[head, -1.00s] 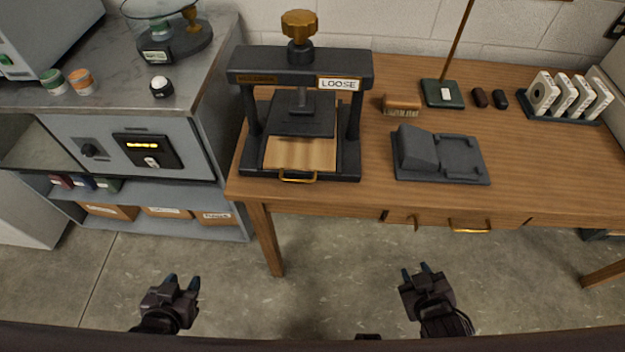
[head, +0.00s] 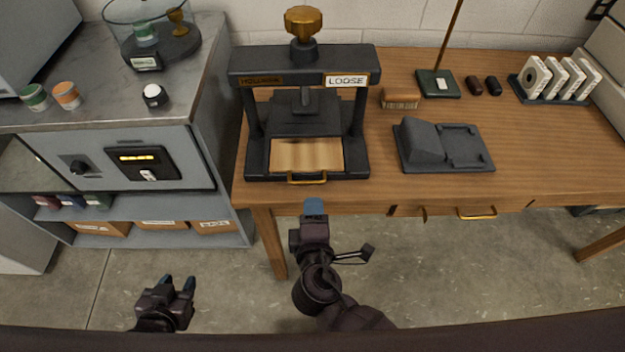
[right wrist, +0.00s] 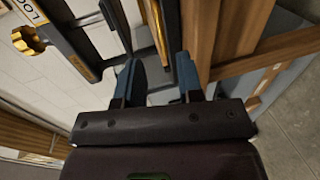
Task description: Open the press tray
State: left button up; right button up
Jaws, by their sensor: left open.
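The black press (head: 252,120) stands on the left end of the wooden table. Its tray (head: 306,155) has a wooden-looking surface and sits inside the frame, with a brass handle (head: 306,180) at the front. A "LOOSE" plate shows on the crossbar. My right gripper (head: 314,206) is just in front of and below the handle, apart from it in the head view. In the right wrist view its two blue fingers (right wrist: 158,80) are spread, with a brass bar beyond them, probably the handle. My left gripper (head: 177,284) is open and empty, low over the floor.
A grey cabinet (head: 150,125) stands left of the table (head: 540,150). A dark grey block on a base (head: 445,148), a brush (head: 401,98) and a rack of white discs (head: 553,80) are right of the press. A drawer handle (head: 476,213) projects from the table's front.

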aim_at(312, 181)
jog(key=x, duration=0.9)
jog(key=shift+w, duration=0.15)
grip_shut()
